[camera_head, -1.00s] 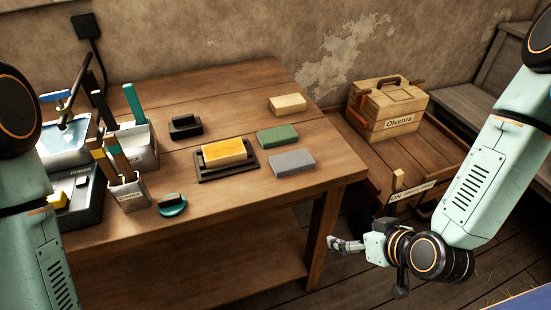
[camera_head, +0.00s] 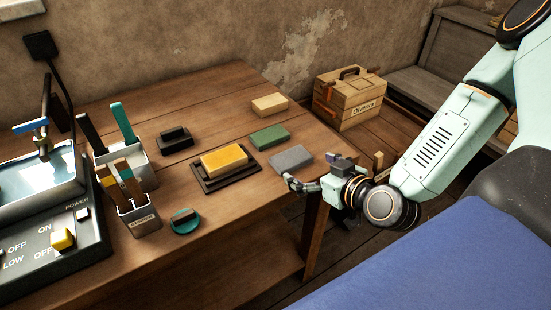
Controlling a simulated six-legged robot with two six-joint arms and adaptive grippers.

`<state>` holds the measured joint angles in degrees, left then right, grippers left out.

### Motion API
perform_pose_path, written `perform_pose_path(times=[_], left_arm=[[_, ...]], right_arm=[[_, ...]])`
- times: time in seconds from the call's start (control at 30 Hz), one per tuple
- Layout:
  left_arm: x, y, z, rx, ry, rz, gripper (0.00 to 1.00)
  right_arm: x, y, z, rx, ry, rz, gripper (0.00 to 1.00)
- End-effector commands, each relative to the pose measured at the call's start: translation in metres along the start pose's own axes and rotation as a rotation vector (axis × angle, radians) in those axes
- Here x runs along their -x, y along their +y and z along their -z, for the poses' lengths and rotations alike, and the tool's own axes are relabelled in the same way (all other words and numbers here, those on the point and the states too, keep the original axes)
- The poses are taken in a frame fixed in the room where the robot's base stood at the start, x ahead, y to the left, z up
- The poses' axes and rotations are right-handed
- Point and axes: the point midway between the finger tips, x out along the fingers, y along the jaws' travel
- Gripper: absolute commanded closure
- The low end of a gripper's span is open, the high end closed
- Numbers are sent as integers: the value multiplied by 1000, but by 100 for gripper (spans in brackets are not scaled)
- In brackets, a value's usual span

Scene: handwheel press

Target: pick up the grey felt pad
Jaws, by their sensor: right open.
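The grey felt pad (camera_head: 291,158) is a flat grey block lying on the wooden table near its right edge. My right gripper (camera_head: 292,184) is open and empty, just in front of the pad at the table's right edge. Its fingers point left, and it looks apart from the pad. My left gripper is not in view.
A green block (camera_head: 269,137) and a pale wooden block (camera_head: 269,105) lie behind the pad. A yellow block (camera_head: 224,159) sits on a dark tray (camera_head: 203,188) to its left. A wooden toolbox (camera_head: 349,98) stands beyond the table's right side.

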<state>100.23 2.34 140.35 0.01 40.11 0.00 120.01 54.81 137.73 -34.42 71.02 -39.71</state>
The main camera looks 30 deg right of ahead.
Motion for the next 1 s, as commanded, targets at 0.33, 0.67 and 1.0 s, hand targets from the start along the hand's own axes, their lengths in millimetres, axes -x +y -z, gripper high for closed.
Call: perform_pose_path(times=[0.33, 0.67, 1.0], left_arm=[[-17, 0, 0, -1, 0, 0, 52], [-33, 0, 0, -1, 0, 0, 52], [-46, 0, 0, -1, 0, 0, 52]], right_arm=[[-21, 7, 0, 3, 9, -5, 0], [-45, 6, -4, 7, 9, -4, 0], [-78, 4, -4, 4, 6, -2, 0]])
